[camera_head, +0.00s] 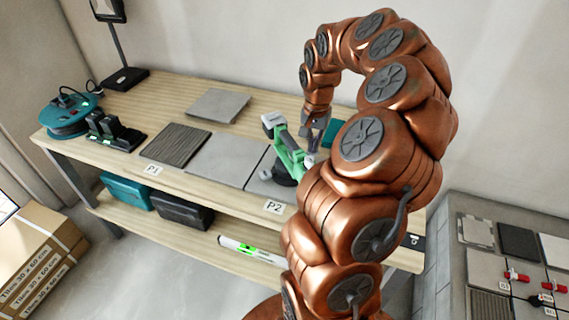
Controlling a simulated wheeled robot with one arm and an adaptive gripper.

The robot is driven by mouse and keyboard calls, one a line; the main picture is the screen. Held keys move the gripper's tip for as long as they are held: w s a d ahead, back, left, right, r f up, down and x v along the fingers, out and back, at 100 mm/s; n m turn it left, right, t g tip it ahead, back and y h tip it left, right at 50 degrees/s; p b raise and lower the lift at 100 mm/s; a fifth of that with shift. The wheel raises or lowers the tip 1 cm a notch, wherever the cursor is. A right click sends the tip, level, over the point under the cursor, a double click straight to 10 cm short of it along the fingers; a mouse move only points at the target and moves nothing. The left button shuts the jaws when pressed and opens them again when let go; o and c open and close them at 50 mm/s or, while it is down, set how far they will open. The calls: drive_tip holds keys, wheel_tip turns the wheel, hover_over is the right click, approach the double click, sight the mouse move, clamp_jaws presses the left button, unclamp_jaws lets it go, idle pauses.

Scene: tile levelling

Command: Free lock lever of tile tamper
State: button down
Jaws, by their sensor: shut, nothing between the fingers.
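The tile tamper (288,158) is a green tool with a grey end and a dark round base. It stands on a grey tile near the P2 label on the wooden bench. My gripper (312,150) points down at the tamper's right side, close to its green body. It is shut and empty. Whether the fingers touch the tamper cannot be told. The lock lever cannot be made out at this size. My copper arm hides the bench to the right of the tamper.
The wooden bench (165,95) carries a dark ribbed tile (176,146), a loose grey tile (219,105), a black charger (115,132) and a teal cable reel (70,115). Teal and dark cases sit on the lower shelf. A tiled stand (480,258) with red clamps is at the right.

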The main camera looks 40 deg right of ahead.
drive_tip(key=shift+f+b, duration=0.75)
drive_tip(key=shift+f, duration=0.2)
idle(0.3)
drive_tip(key=shift+r+p, duration=0.35)
drive_tip(key=shift+r, duration=3.2)
